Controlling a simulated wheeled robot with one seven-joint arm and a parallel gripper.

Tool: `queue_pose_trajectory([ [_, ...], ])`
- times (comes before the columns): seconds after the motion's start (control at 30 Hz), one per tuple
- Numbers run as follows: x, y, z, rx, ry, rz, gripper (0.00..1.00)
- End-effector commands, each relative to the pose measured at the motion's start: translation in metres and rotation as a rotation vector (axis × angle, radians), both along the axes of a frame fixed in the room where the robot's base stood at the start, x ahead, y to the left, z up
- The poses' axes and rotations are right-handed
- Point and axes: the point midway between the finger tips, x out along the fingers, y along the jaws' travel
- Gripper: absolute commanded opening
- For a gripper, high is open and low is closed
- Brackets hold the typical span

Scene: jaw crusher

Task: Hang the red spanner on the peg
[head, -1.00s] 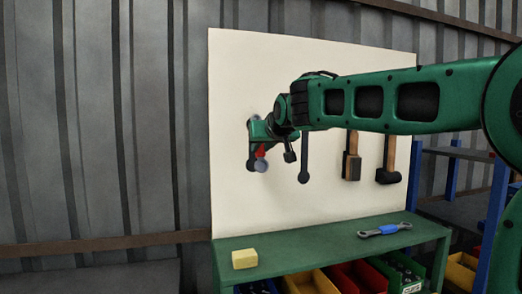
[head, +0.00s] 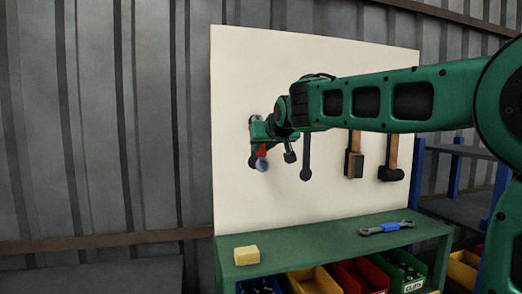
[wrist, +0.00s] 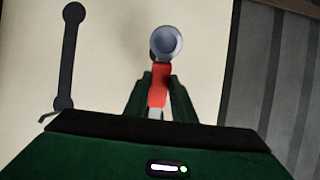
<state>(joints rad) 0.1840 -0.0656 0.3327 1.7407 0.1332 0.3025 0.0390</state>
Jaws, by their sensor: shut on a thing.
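My gripper (head: 261,133) is shut on the red spanner (wrist: 158,86), in front of the left part of the cream tool board (head: 234,190). The spanner hangs about upright in the head view, its red handle (head: 262,151) below the fingers and its grey ring end lowest. In the wrist view the grey ring end (wrist: 167,43) sticks out beyond the fingers, with a dark patch behind it. The spanner's upper part is largely hidden by my gripper. I cannot make out the peg, nor whether the spanner touches it.
A dark spanner-shaped form (head: 306,158) is on the board just right of my gripper. Two hammers (head: 354,160) hang farther right. The green bench (head: 330,238) below carries a yellow block (head: 246,255) and a blue-handled spanner (head: 387,228), with coloured bins underneath.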

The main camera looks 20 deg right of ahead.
Motion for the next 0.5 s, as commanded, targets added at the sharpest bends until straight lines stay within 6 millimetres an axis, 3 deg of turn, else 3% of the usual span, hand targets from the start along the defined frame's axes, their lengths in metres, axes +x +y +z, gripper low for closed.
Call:
queue_pose_trajectory([
  [0.07, -0.0001, 0.0001, 0.0008, 0.000, -0.001, 0.000, 0.00],
  [0.1, -0.0001, 0.0000, 0.0008, 0.000, -0.001, 0.000, 0.33],
  [0.17, -0.0001, 0.0000, 0.0007, 0.000, -0.001, 0.000, 0.45],
  [0.5, -0.0021, 0.0001, 0.0009, 0.000, 0.000, 0.000, 0.45],
])
